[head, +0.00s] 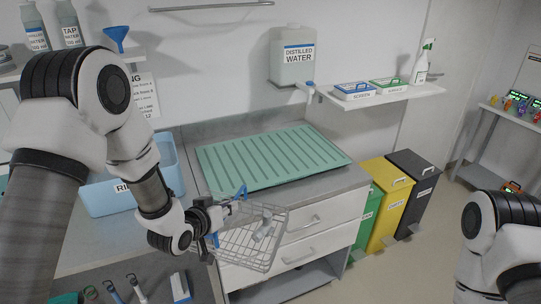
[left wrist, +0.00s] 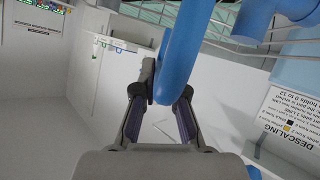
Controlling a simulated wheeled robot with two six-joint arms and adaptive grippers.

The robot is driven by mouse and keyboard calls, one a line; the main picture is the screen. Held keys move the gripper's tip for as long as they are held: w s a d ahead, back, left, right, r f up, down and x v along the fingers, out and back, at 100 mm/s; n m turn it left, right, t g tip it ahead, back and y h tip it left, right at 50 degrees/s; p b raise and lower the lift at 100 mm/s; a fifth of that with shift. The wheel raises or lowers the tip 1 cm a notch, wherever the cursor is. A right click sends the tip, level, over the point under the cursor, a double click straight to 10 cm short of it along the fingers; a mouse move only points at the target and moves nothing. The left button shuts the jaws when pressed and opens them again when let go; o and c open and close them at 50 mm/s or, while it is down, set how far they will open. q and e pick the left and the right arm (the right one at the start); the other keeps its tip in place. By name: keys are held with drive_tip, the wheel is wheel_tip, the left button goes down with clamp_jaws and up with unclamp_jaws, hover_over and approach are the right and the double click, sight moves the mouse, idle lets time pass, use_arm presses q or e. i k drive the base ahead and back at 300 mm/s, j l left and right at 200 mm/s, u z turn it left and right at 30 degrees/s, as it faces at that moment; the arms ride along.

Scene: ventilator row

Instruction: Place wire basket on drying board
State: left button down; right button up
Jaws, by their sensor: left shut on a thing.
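My left gripper (head: 222,212) is shut on the basket's blue handle. In the left wrist view the blue handle (left wrist: 184,50) passes between the fingers of my left gripper (left wrist: 162,98), and some of the basket's wires (left wrist: 250,25) show at the top. The green ribbed drying board (head: 270,157) lies on the counter, behind and above the basket in the head view, with its top bare. My right arm shows at the right edge, but its gripper is out of view.
A blue rinse tub (head: 110,197) stands left of the board. A distilled water container (head: 292,57) and a wall shelf (head: 390,97) with two small boxes are above the counter. Green, yellow (head: 385,201) and dark bins stand right of the drawers. Several tools lie at the lower left.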

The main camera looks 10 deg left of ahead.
sight(258, 157)
drive_tip(key=i+j, duration=0.1)
drive_tip(key=i, duration=1.55)
